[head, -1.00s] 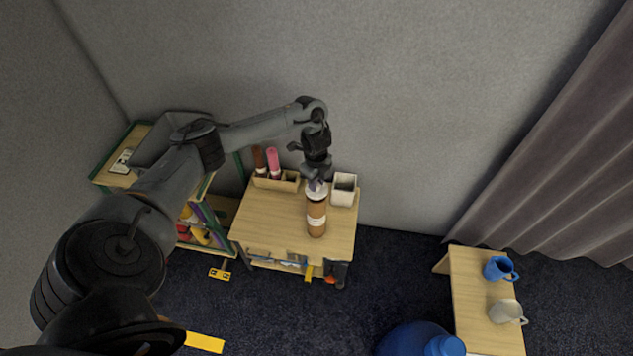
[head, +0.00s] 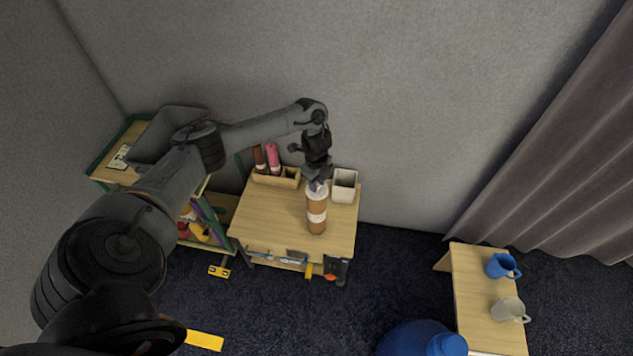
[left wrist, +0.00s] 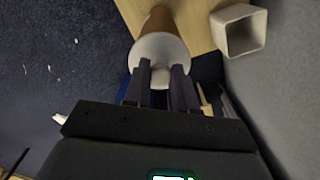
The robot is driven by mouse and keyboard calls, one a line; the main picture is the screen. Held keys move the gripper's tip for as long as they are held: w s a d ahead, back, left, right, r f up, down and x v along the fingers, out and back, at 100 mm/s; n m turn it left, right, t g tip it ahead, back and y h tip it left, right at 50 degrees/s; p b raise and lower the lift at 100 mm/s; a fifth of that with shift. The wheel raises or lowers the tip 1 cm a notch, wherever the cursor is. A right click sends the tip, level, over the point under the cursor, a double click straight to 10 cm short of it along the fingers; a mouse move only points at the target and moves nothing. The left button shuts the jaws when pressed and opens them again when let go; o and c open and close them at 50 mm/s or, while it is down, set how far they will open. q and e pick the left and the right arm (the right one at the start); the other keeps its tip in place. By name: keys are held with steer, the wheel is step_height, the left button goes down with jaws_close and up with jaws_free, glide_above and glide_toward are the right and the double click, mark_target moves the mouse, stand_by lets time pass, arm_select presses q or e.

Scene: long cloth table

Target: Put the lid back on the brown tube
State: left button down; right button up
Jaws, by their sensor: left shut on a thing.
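The brown tube (head: 317,222) stands upright on the small wooden table, brown with a white band. Its white lid (head: 316,192) is at the tube's top end, under my left gripper (head: 317,183). In the left wrist view the lid (left wrist: 160,50) faces the camera as a pale disc, with the brown tube (left wrist: 158,20) behind it. The fingers of my left gripper (left wrist: 160,82) are shut on the lid's small middle part. I cannot tell whether the lid is fully seated on the tube. My right gripper is not in view.
A white square cup (head: 344,185) stands close to the right of the tube, also in the left wrist view (left wrist: 240,32). A wooden holder (head: 277,179) with brown and pink tubes is at the back left. The table's (head: 262,220) left part is clear.

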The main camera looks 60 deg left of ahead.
arm_select(q)
steer(key=shift+r, duration=0.1)
stand_by(0.3)
steer(key=shift+p, duration=0.35)
stand_by(0.3)
stand_by(0.4)
steer(key=shift+p, duration=0.4)
stand_by(0.4)
steer(key=shift+f, duration=0.2)
steer(key=shift+a+p, duration=0.1)
steer(key=shift+p, duration=0.25)
stand_by(0.6)
steer(key=shift+c, duration=1.8)
jaws_free()
